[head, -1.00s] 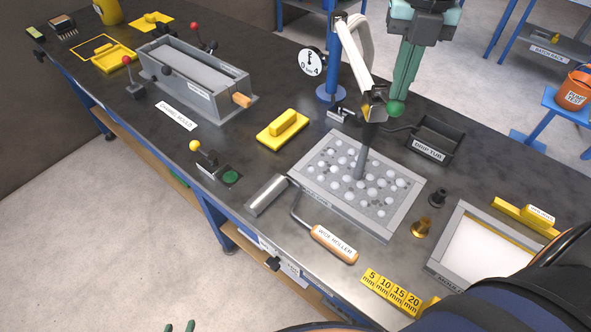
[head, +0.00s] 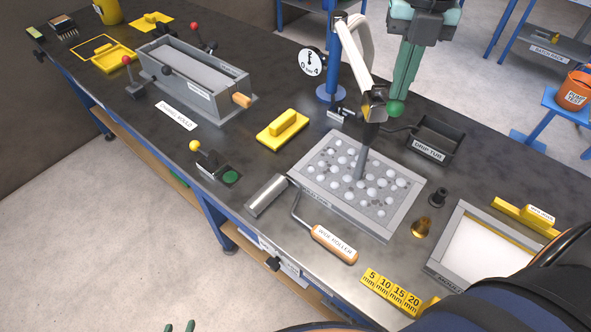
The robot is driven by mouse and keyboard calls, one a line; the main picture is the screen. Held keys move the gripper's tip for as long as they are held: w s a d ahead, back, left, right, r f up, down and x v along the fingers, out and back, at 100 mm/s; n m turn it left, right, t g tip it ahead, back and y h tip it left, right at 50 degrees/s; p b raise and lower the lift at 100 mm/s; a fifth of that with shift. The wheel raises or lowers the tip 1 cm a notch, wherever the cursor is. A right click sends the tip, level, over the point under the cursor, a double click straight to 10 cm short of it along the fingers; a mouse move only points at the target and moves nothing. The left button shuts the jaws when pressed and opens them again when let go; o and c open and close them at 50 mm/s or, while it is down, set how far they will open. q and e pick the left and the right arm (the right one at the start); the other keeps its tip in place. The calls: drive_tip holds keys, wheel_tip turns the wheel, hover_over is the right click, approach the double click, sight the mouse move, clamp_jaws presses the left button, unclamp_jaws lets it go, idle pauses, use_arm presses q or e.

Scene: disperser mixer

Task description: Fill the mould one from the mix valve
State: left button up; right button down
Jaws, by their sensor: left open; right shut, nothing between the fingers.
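A grey-framed mould (head: 400,216) lies on the bench under the mix valve (head: 373,103). It holds grey mix dotted with many pale bubbles; its small label is unreadable. A grey stream (head: 364,160) runs from the valve's spout into the mix. My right gripper (head: 396,98) points down beside the valve, its shut fingers at a green ball knob (head: 396,109); I cannot tell if they touch. Nothing is between the fingers. My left gripper (head: 180,326) shows only its green fingertips at the bottom edge, apart and empty, over the floor.
A second mould (head: 452,268) with a white interior is at right, partly hidden by my body. Floor at left is clear.

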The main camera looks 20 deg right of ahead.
wheel_tip(320, 180, up, 7)
drive_tip(key=p, duration=0.4)
drive_tip(key=shift+p, duration=0.35)
